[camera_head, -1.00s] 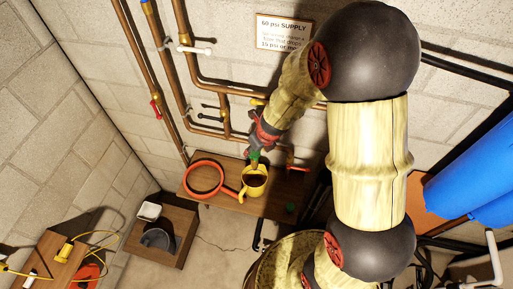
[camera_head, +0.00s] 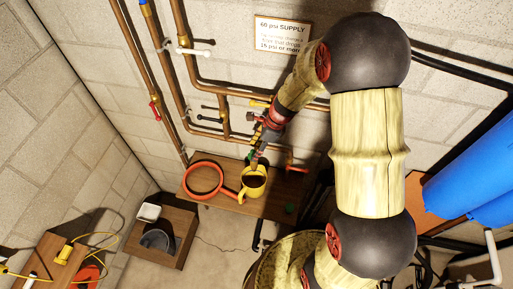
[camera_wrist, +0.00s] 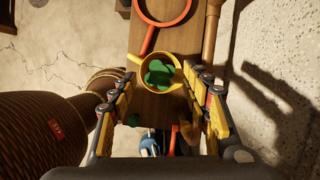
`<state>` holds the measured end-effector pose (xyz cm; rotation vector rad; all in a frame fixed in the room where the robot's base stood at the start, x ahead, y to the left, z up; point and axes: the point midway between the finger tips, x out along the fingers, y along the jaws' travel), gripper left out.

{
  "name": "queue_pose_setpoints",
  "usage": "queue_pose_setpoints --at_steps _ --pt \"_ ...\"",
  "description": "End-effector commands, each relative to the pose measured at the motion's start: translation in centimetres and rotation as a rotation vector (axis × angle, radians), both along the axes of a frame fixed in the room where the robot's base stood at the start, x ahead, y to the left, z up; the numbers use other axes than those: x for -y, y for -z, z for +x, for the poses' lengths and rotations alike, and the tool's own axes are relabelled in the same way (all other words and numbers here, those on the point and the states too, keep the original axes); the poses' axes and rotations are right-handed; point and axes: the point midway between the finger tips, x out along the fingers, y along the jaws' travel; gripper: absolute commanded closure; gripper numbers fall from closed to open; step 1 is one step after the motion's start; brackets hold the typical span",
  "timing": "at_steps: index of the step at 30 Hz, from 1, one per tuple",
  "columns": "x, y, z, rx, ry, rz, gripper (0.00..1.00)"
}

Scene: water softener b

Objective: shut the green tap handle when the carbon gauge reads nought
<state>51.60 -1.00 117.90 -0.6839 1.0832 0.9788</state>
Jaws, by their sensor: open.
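The green tap handle (camera_wrist: 158,73) has several lobes and shows over the mouth of a yellow mug (camera_wrist: 172,60) in the wrist view. In the head view only a small green part (camera_head: 249,155) shows beside my gripper (camera_head: 257,158), above the mug. My gripper also shows in the wrist view (camera_wrist: 160,76), with its fingers apart and nothing held. The handle appears between the fingertips there; I cannot tell whether they touch it. I cannot make out a carbon gauge or its reading in either view.
The mug stands on a wooden shelf (camera_head: 228,201) beside an orange ring (camera_head: 204,180). Copper pipes with a red handle (camera_head: 155,111) and a white handle (camera_head: 196,52) run along the block wall. Blue tanks (camera_head: 470,185) stand at right.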

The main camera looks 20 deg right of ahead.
Motion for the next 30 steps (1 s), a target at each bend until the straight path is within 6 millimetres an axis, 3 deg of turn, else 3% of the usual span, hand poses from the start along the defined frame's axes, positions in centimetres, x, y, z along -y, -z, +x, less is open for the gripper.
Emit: queue_pose_setpoints --at_steps 5,15,22,30 --pt "0.0 0.3 0.0 0.0 0.001 0.0 0.52" --pt "0.0 2.9 0.0 -0.001 0.003 0.0 0.52" --pt "0.0 2.8 0.0 0.0 0.002 0.0 0.52" --pt "0.0 2.7 0.1 0.002 0.002 -0.001 0.66"
